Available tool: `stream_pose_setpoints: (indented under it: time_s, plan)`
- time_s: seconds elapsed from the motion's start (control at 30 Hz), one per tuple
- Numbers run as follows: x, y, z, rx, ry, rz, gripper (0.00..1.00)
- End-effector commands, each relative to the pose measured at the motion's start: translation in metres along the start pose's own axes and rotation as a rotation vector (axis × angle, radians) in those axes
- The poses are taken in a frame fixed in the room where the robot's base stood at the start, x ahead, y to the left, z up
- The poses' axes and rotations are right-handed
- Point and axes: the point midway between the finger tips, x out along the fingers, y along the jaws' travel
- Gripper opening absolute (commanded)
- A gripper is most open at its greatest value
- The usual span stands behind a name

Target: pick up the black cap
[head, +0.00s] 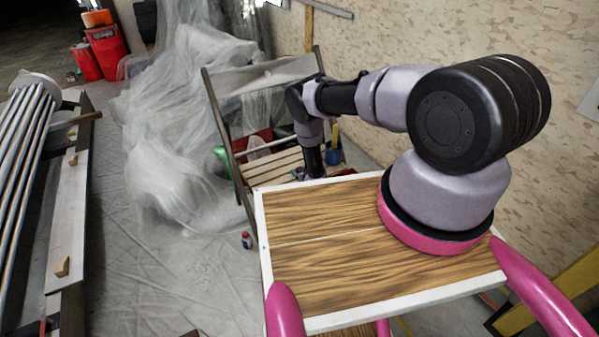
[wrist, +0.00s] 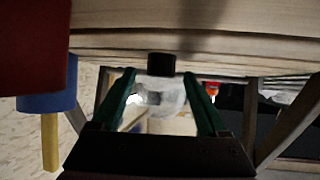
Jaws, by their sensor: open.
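The black cap (wrist: 161,64) shows in the wrist view, small, dark and cylindrical, close to the edge of a pale wooden slat (wrist: 180,42). A blurred whitish, see-through shape (wrist: 160,95) adjoins it; I cannot tell whether they are one object. My gripper (wrist: 160,78) is open, with its green fingers either side of the cap and gaps on both sides. I cannot tell how far the cap is in depth. In the head view my arm reaches down to the slatted wooden rack (head: 270,168); the cap cannot be made out there.
A blue object with a yellow part (wrist: 47,102) and a dark red thing (wrist: 32,45) are at the left of the wrist view. In the head view, plastic sheeting (head: 180,130) lies left of the rack, a wall (head: 400,35) stands right, and a small bottle (head: 246,240) is on the floor.

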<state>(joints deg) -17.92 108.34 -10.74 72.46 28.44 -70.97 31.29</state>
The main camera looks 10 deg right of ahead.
Motion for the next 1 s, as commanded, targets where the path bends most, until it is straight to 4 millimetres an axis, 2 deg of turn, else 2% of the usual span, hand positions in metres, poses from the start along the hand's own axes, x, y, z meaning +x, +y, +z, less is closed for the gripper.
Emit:
stream_pose_setpoints:
  time_s: [0.1,0.37,0.57,0.6,0.87,1.0]
  plan:
    - [0.0102,-0.0008,-0.0008,0.0,0.002,-0.001,0.77]
    - [0.0122,-0.0005,-0.0007,0.0,0.0,-0.001,0.77]
    - [0.0121,-0.0005,-0.0008,0.0,0.0,-0.001,0.04]
    - [0.0121,-0.0005,-0.0008,0.0,0.0,-0.001,0.0]
    - [0.0118,-0.0005,-0.0019,0.0,0.001,-0.001,0.0]
    - [0.0092,-0.0004,-0.0088,0.001,0.002,0.0,0.0]
